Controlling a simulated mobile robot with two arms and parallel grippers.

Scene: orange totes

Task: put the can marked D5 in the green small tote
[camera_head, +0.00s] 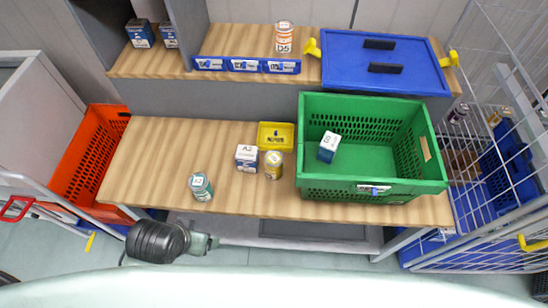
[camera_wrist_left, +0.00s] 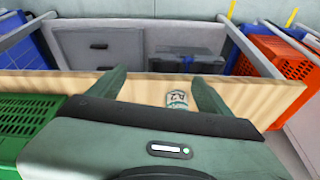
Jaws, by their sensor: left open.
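The can marked D5 (camera_head: 283,38), white and orange, stands upright on the raised back shelf, left of a blue lidded tote. The green small tote (camera_head: 312,194) stands on the right part of the wooden table and holds one blue-and-white box (camera_head: 327,147). It also shows at the left of the left wrist view (camera_wrist_left: 28,113). My left gripper (camera_wrist_left: 160,78) is open and empty, its two fingers apart. A teal-and-white can (camera_wrist_left: 177,98) shows beyond and between the fingers. In the head view its fingers cannot be made out. My right gripper is not in view.
The teal can (camera_head: 201,187), a blue-and-white box (camera_head: 246,158), a yellow can (camera_head: 274,165) and a yellow tray (camera_head: 276,131) are on the table. A red-orange tote (camera_head: 92,155) is at left, the blue tote (camera_head: 385,62) behind, a wire cage (camera_head: 500,120) at right.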

